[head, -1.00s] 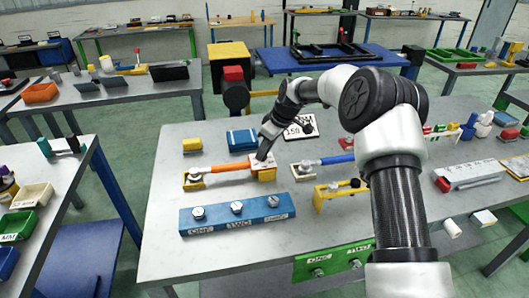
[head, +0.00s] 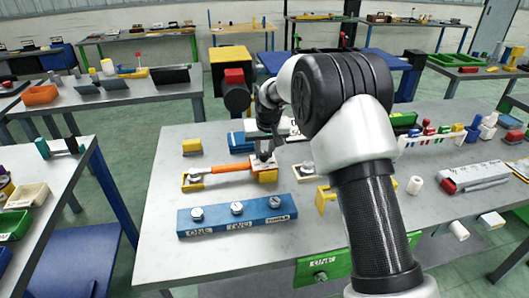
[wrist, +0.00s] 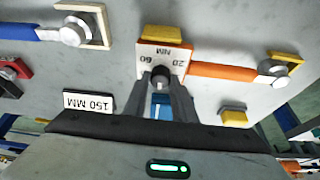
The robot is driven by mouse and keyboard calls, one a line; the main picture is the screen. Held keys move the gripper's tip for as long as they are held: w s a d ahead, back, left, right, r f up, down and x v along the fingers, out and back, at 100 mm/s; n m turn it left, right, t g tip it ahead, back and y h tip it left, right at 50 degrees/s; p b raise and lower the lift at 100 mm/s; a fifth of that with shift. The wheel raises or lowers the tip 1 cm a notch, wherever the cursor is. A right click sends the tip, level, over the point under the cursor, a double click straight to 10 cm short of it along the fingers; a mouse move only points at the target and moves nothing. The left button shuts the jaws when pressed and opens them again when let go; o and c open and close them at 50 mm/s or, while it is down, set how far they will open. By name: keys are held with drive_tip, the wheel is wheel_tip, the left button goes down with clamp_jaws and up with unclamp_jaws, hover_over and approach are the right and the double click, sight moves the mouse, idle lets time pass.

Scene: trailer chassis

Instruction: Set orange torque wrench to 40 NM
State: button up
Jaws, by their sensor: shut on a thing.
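The orange torque wrench (head: 232,167) lies on the grey table, its left end in a yellow holder and its right end at a white dial plate. The wrist view shows its orange handle (wrist: 222,72) and the dial plate (wrist: 147,67), marked 20, 60 and NM. A dark round knob (wrist: 163,70) sits on the plate. My gripper (wrist: 161,76) points down at the plate with its fingers shut on the knob; it also shows in the head view (head: 264,156). The fingers cover part of the dial, and I cannot read its setting.
A blue block (head: 237,213) with silver bolts, labelled ONE and TWO, lies in front. A blue-handled wrench (wrist: 35,32) lies beside the orange one, and a 150 MM plate (wrist: 88,103) is close by. A yellow block (head: 192,146) stands behind the wrench.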

drive_tip(key=shift+a+m, duration=0.1)
drive_tip(key=shift+m, duration=0.5)
drive_tip(key=o, duration=1)
drive_tip(key=shift+o, duration=0.2)
drive_tip(key=v, duration=1.7)
drive_tip(key=shift+s+a+r+p, duration=0.2)
drive_tip(key=shift+s+p, duration=0.1)
